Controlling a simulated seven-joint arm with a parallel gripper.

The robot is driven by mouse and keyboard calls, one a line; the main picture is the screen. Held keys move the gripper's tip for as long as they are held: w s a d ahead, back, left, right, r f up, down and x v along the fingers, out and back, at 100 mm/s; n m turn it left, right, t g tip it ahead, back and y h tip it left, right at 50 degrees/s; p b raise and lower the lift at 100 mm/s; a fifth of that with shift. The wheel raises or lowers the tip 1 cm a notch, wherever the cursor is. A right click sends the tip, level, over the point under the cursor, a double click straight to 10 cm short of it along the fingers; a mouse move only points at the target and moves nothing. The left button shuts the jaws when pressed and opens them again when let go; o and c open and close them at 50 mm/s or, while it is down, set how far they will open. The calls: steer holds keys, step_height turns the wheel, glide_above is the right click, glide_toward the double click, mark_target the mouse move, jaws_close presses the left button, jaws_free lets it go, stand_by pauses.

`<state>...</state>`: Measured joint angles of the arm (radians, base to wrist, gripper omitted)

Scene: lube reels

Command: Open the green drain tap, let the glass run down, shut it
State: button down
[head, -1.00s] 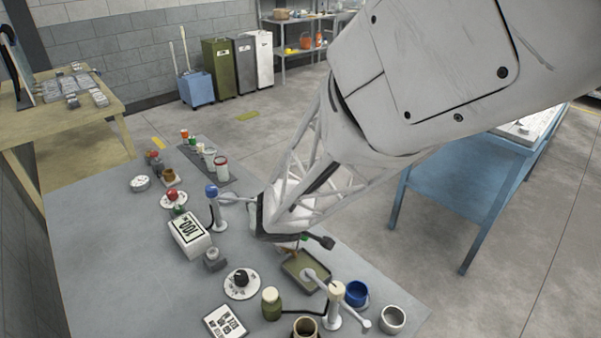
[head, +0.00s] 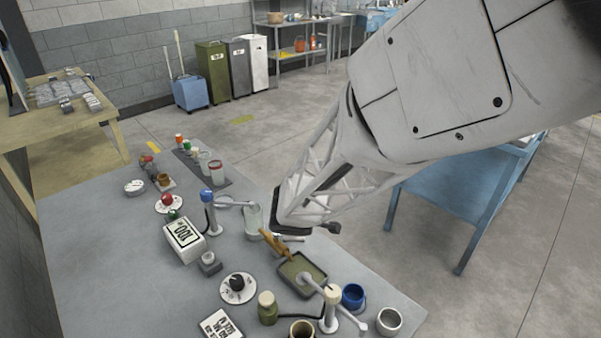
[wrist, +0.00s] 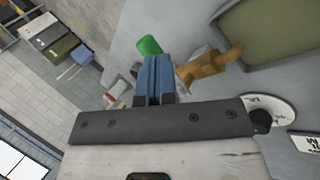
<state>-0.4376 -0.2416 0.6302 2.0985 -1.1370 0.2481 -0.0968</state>
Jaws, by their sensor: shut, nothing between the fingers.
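The drain tap shows as a green handle (wrist: 149,46) and a brass body (wrist: 210,65) in the wrist view. In the head view the brass body (head: 277,247) slants beside the tray, and the green handle is hidden behind my gripper. A pale, clear vessel (head: 254,219), perhaps the glass, stands just behind the brass body; its level cannot be read. My gripper's blue fingers (wrist: 154,62) are shut with nothing between them. Their tips show right by the green handle; whether they touch it I cannot tell.
An olive tray (head: 322,272) lies under the spout side. A blue-topped post (head: 208,197) with a side arm and a cream-topped post (head: 333,294) stand close by. A white scale-like box (head: 183,238), a dial (head: 238,286) and small cups crowd the left and front.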

steer(key=shift+s+a, duration=0.1)
steer(key=shift+a, duration=0.15)
steer(key=shift+s+a, duration=0.2)
steer(key=shift+a, duration=0.25)
steer(key=shift+r, duration=0.1)
stand_by(0.5)
steer(key=s+d+r, duration=0.4)
steer(key=s+r, duration=0.2)
steer(key=r, duration=0.5)
steer(key=shift+s+r, duration=0.25)
steer(key=shift+s, duration=0.1)
